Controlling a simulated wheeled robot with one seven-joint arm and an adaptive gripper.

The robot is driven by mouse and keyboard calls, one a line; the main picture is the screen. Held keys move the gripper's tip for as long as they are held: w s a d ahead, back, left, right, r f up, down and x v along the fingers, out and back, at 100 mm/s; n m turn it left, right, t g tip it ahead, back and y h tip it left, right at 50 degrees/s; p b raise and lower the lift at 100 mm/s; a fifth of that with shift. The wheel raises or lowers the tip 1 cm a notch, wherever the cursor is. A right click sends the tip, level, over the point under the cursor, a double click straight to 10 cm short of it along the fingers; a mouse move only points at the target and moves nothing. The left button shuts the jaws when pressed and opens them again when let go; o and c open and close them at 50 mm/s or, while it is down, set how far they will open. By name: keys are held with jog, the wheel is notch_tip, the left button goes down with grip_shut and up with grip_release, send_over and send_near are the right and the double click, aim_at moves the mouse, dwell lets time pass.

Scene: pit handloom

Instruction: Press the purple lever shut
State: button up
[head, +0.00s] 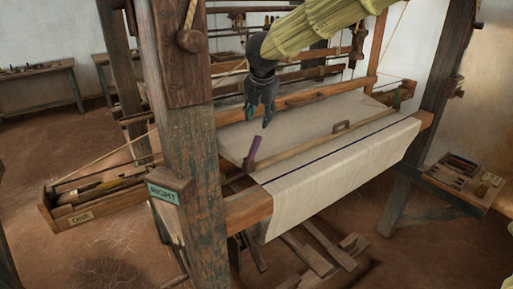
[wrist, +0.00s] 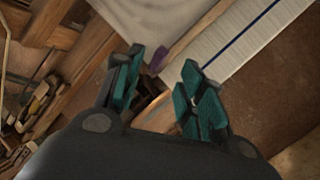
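The purple lever (head: 252,150) stands up at a slant at the near left end of the wooden bar across the cloth. It also shows in the wrist view (wrist: 158,60), small and beyond my fingertips, between them. My gripper (head: 258,119) hangs above the cloth, pointing down, above and a little right of the lever in the head view. The gripper is open and empty, with its teal finger pads apart. It looks clear of the lever.
The loom's thick front post (head: 190,150) with a green RIGHT sign (head: 166,194) stands left of the lever. White cloth (head: 340,165) drapes over the front beam. A tool box marked ONE (head: 95,197) is at left, a tool tray (head: 462,175) at right.

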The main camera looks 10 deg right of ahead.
aim_at(258, 137)
jog(key=shift+s+f+b, duration=0.15)
jog(key=shift+f+b, duration=0.3)
jog(key=shift+f, duration=0.4)
jog(key=p+x, duration=0.3)
jog(key=x, duration=0.7)
jog(key=shift+w+f, duration=0.2)
jog(key=shift+f, duration=0.1)
grip_shut()
